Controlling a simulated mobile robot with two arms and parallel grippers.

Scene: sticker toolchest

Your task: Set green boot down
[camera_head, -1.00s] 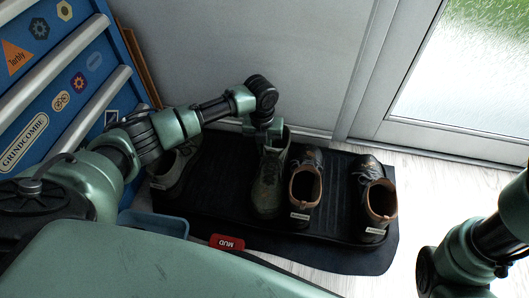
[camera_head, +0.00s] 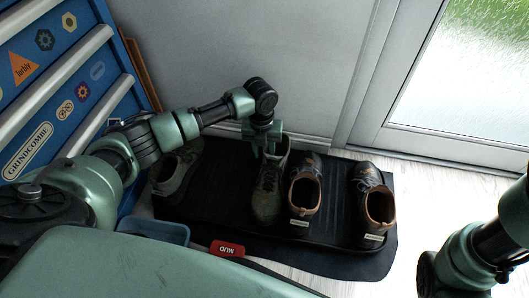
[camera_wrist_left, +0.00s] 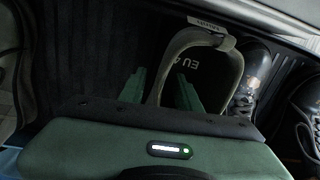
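The green boot (camera_head: 268,193) stands upright on the black boot tray (camera_head: 222,190), toe toward me, left of a dark shoe with a tan lining. My left gripper (camera_head: 265,152) is at the boot's far, upper end. In the left wrist view its two green fingers (camera_wrist_left: 160,88) are apart, one on each side of the left wall of the boot's collar (camera_wrist_left: 232,62). Gaps show between the wall and the fingers. The boot's sole is hidden in the wrist view. My right arm shows at the lower right; its fingers are out of frame.
A grey-green boot (camera_head: 176,172) stands at the tray's left end. Two dark shoes (camera_head: 304,185) (camera_head: 373,205) stand to the right. A blue bin (camera_head: 155,230) and a red MUD tag (camera_head: 227,248) are at the front. A blue toolchest (camera_head: 60,85) is left; wall and glass door are behind.

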